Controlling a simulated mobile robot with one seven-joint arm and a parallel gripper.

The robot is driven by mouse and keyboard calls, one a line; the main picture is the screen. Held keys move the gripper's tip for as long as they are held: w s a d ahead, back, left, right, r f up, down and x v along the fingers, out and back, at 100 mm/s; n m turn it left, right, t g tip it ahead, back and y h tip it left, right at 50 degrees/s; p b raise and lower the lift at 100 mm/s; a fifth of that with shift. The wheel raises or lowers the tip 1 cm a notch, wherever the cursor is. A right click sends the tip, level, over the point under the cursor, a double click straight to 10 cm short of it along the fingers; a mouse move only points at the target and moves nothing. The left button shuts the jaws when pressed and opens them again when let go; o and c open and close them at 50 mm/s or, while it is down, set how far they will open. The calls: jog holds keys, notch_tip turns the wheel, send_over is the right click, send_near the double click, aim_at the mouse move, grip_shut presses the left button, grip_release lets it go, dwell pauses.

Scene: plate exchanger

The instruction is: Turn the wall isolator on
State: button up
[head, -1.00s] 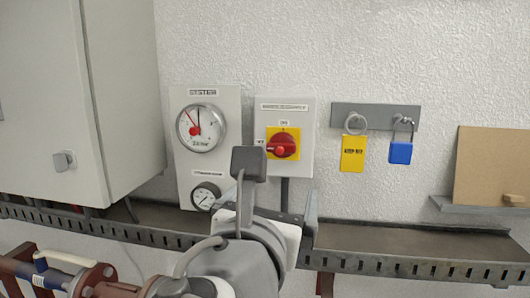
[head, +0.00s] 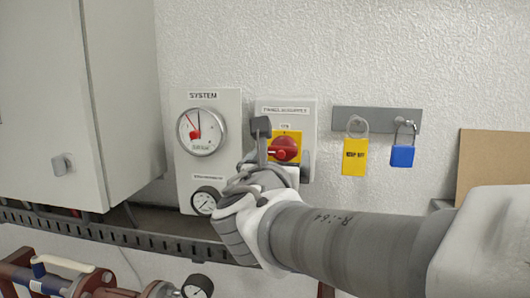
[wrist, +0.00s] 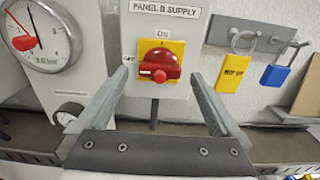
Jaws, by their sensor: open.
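The wall isolator is a grey box (head: 303,115) with a yellow plate (wrist: 176,47) and a red rotary handle (head: 285,149). In the wrist view the red handle (wrist: 158,67) lies roughly horizontal. The box is labelled PANEL B SUPPLY. My gripper (wrist: 156,84) is open and empty, its fingers on either side of the handle in the picture. In the head view my gripper (head: 279,168) is in front of the box's lower part; contact cannot be told.
A gauge panel (head: 183,150) stands left of the isolator, beside a large grey cabinet (head: 80,100). At right, a rail (head: 376,115) holds a yellow tag (head: 354,157) and a blue padlock (head: 402,156). A perforated tray (head: 100,237) runs below along the wall.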

aim_at(283, 150)
jog(key=shift+w+d, duration=0.15)
jog(key=shift+w, duration=0.55)
jog(key=shift+w+d, duration=0.1)
jog(key=shift+w, duration=0.6)
jog(key=c, duration=1.3)
